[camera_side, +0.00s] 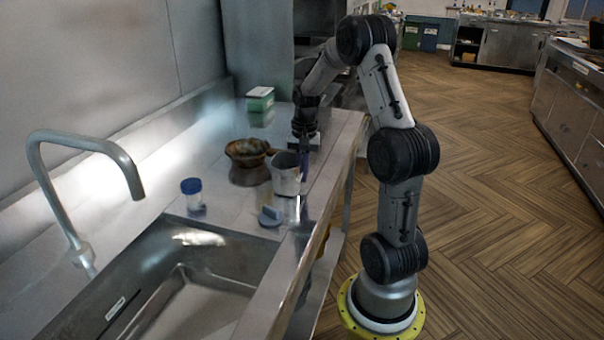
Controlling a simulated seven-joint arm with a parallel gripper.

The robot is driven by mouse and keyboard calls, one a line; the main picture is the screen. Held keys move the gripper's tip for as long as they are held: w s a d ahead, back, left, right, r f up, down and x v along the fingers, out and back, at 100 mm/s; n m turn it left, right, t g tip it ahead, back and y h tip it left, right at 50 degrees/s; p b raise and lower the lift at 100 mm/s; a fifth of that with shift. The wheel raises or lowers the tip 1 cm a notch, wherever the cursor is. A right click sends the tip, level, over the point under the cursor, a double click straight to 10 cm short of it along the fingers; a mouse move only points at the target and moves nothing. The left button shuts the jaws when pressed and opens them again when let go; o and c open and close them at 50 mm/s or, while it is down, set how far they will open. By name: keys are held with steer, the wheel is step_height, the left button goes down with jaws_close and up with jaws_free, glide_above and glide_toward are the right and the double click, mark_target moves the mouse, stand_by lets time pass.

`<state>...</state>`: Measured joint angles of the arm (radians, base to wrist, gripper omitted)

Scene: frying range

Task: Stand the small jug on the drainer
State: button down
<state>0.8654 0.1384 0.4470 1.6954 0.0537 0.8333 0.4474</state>
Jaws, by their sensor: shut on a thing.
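The small jug (286,174) is a grey metal cup, upright over the steel counter near its right edge. My gripper (303,160) reaches down on the jug's right side and is shut on it; the fingers and the exact grip are partly hidden. The jug's base is at or just above the counter; I cannot tell whether it touches. No separate drainer rack can be made out; a flat steel surface (235,222) lies between the jug and the sink.
A brown bowl (247,152) stands close left of the jug. A blue-lidded jar (192,194) and a small grey-blue object (270,216) are nearer the sink (190,300). A green-and-white box (260,99) is at the back. A tap (85,145) arches over the left.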

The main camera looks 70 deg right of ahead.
steer(key=shift+f, duration=0.15)
steer(key=c, duration=1)
jaws_free()
step_height(320, 180, up, 12)
steer(key=a+r+n, duration=0.3)
steer(key=a, duration=0.4)
steer(key=s+a+n+t, duration=0.2)
steer(key=s+a+n, duration=0.3)
steer(key=a, duration=0.6)
steer(key=s+a+n+t, duration=0.3)
steer(key=s+a+n, duration=0.2)
steer(key=a, duration=0.6)
steer(key=shift+a+f+n, duration=0.3)
steer(key=shift+f+n, duration=0.15)
steer(key=shift+n, duration=0.75)
